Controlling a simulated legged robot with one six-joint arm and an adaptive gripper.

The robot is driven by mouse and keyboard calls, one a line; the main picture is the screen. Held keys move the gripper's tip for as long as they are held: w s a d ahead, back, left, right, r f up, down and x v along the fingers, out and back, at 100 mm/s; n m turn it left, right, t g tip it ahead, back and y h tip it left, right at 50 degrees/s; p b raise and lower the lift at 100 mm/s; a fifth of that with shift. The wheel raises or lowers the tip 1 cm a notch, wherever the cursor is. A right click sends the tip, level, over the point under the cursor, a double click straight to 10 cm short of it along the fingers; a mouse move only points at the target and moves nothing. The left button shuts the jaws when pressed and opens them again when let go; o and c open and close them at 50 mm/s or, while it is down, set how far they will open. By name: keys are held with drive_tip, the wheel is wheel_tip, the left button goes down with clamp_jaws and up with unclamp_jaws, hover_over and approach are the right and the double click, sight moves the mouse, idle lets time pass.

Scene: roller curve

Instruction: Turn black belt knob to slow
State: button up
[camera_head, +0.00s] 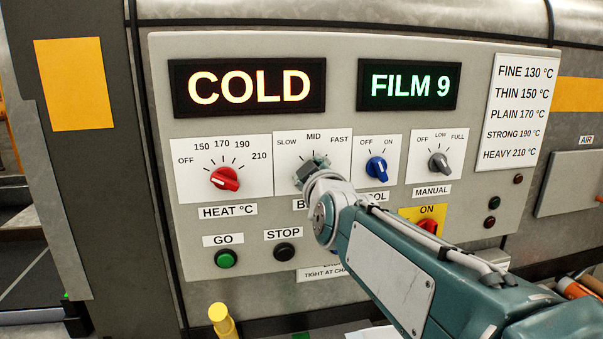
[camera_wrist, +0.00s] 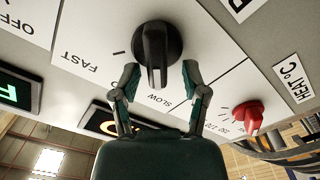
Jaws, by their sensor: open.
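The black belt knob (camera_wrist: 158,50) shows in the wrist view, which sees the panel upside down. My gripper (camera_wrist: 160,72) is open, with one finger on each side of the ridge; gaps show, and I cannot tell of any contact. In the head view my gripper (camera_head: 312,172) is in front of the belt dial plate (camera_head: 338,150), marked SLOW, MID and FAST. There it covers most of the knob and part of the label below.
The red heat knob (camera_head: 225,178) is left of the belt dial; the blue knob (camera_head: 376,169) and grey knob (camera_head: 438,163) are to its right. A green GO button (camera_head: 225,258) and dark STOP button (camera_head: 284,252) sit below. The displays read COLD (camera_head: 248,87) and FILM 9 (camera_head: 410,86).

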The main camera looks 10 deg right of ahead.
drive_tip(key=s, duration=1.2)
drive_tip(key=shift+a+f, duration=0.1)
drive_tip(key=s+f+m+g, duration=0.4)
drive_tip(key=s+f+g, duration=0.2)
drive_tip(key=f, duration=0.5)
drive_tip(key=s+d+f+m+g, duration=0.1)
drive_tip(key=s+f+m+g, duration=0.3)
drive_tip(key=s+f, duration=0.5)
wheel_tip(320, 180, down, 4)
drive_tip(key=shift+s+d+r+g, duration=0.2)
drive_tip(key=shift+s+g, duration=0.1)
drive_tip(key=shift+g, duration=0.9)
